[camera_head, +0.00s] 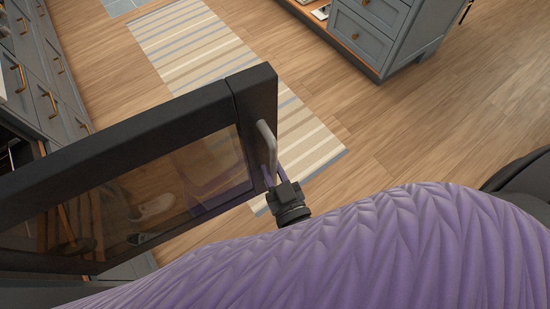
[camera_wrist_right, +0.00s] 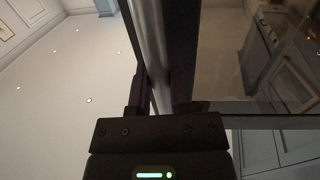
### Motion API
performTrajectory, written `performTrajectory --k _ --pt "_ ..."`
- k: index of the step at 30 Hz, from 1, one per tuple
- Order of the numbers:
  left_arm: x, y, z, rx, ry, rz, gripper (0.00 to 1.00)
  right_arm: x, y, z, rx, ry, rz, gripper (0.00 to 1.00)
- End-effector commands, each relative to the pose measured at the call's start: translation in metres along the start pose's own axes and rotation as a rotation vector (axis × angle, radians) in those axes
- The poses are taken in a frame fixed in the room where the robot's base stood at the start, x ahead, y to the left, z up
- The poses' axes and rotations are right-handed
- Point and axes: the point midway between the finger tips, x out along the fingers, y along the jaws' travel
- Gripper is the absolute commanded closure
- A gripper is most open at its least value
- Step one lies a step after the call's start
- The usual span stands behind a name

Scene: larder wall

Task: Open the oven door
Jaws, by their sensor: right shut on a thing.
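The oven door (camera_head: 125,137) has a dark frame and a tinted glass window. It stands swung out from the cabinet side at the left of the head view. Its grey bar handle (camera_head: 267,143) is on the end of the door nearest the middle of the picture. My right gripper (camera_head: 272,172) is shut on the handle. In the right wrist view the handle (camera_wrist_right: 151,40) runs down between the fingers of my right gripper (camera_wrist_right: 155,88), beside the dark door frame (camera_wrist_right: 183,50). My left gripper is not in view. The oven's inside is hidden.
Grey-blue drawers (camera_head: 50,100) with brass handles line the left. A striped rug (camera_head: 190,45) lies on the wooden floor beyond the door. A grey-blue island (camera_head: 375,30) stands at the top right. The floor (camera_head: 440,130) at right is clear.

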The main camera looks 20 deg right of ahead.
Motion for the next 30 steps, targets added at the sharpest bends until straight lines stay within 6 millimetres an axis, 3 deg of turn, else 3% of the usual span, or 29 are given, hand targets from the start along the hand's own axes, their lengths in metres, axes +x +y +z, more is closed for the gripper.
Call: performTrajectory --k 18,19,23,30 --pt "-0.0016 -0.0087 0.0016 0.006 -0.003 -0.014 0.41 -0.0055 -0.0044 -0.0006 0.0 0.003 -0.018 1.0" --pt "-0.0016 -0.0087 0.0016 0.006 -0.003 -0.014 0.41 -0.0055 -0.0044 -0.0005 0.0 0.003 -0.018 0.69" --pt "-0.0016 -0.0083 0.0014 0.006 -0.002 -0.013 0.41 -0.0055 -0.0045 -0.0004 0.0 0.002 -0.018 0.42" --pt "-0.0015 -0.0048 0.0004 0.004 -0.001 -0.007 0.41 -0.0057 -0.0045 -0.0003 0.0 0.001 -0.018 0.42"
